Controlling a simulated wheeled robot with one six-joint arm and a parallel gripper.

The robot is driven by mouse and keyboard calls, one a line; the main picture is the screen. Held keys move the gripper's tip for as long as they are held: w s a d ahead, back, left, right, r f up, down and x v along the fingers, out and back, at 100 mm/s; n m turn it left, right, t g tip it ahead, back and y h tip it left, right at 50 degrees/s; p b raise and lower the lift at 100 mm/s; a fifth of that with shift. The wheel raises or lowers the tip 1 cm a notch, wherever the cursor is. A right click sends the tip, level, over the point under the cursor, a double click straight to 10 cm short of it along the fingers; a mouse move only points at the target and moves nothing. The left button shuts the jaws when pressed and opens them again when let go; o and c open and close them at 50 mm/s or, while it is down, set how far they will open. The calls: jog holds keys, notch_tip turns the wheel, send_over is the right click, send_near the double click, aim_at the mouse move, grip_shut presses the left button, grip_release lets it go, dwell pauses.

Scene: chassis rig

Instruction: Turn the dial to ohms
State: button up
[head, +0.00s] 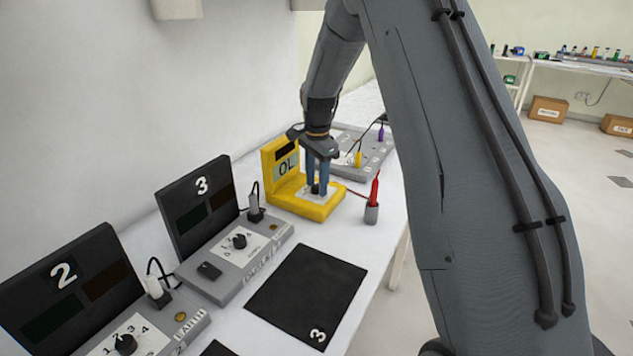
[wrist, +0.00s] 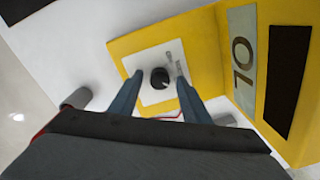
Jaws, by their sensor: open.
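The yellow multimeter (head: 329,209) stands on the white bench, with a display (head: 286,166) reading "OL" on its upright back. Its black dial (wrist: 160,77) sits on a white plate on the flat base; the dial also shows between the fingers in the head view (head: 315,189). The marks around the dial are too small or too hidden to read. My gripper (head: 318,188) points down over the base, its blue fingers apart on either side of the dial. In the wrist view my gripper (wrist: 160,85) is open, with a gap between each finger and the dial.
A red probe (head: 375,188) stands in a grey holder (head: 371,214) right of the meter. A grey panel (head: 352,143) with yellow and purple plugs lies behind. Stations 3 (head: 197,201) and 2 (head: 70,280) and a black mat (head: 306,290) are in front.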

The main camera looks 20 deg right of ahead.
aim_at(317, 186)
jog(key=shift+s+r+b, duration=0.1)
jog(key=shift+r+b, duration=0.85)
jog(key=shift+r, duration=3)
